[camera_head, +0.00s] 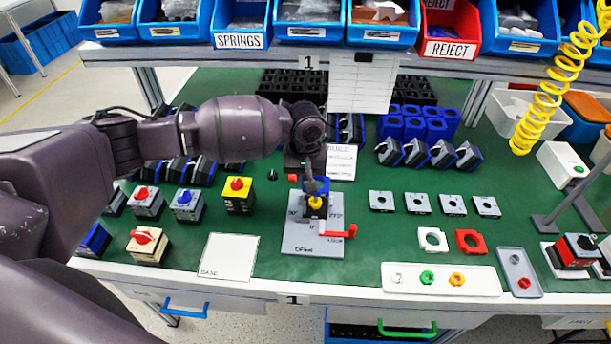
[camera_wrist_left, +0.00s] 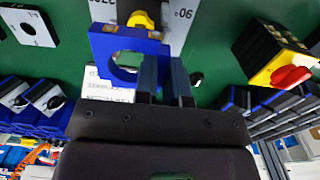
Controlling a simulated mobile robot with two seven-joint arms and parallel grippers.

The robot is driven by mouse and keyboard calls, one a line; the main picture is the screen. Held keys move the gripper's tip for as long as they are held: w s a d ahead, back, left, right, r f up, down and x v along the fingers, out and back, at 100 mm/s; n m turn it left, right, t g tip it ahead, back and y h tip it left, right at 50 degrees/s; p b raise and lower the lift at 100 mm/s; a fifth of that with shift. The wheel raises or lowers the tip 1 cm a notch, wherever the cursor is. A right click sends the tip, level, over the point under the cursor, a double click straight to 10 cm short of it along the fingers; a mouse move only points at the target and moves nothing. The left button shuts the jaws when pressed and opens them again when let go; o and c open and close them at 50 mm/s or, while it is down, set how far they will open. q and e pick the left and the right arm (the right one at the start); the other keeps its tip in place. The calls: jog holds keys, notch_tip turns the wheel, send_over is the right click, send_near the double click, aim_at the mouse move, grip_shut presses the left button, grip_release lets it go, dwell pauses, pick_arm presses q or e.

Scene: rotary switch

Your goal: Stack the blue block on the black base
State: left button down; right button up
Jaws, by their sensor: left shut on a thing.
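The blue block (camera_wrist_left: 103,42), a square piece with a round hole, is held at one edge between the fingers of my left gripper (camera_wrist_left: 166,68) in the left wrist view. In the head view the gripper (camera_head: 312,182) points down over the grey fixture plate (camera_head: 312,245), with the blue block (camera_head: 324,185) at its tips. A black base with a yellow centre (camera_head: 315,203) is on the plate just below the block. I cannot tell whether block and base touch. The yellow part (camera_wrist_left: 141,20) also shows beyond the block in the left wrist view. My right gripper is not in view.
Assembled switches (camera_head: 238,196) stand to the left, grey square plates (camera_head: 418,203) to the right.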

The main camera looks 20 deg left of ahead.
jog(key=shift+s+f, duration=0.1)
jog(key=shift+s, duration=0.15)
pick_arm(q)
jog(key=shift+f, duration=0.2)
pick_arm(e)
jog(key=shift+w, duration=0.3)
pick_arm(q)
jog(key=shift+f, duration=0.4)
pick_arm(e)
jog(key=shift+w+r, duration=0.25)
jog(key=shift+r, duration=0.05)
pick_arm(q)
jog(key=shift+f, duration=0.2)
jog(key=shift+f, duration=0.1)
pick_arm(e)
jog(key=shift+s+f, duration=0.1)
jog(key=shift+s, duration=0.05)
pick_arm(q)
jog(key=shift+f, duration=0.45)
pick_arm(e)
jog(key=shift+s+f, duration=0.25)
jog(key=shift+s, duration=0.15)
pick_arm(q)
jog(key=shift+f, duration=0.45)
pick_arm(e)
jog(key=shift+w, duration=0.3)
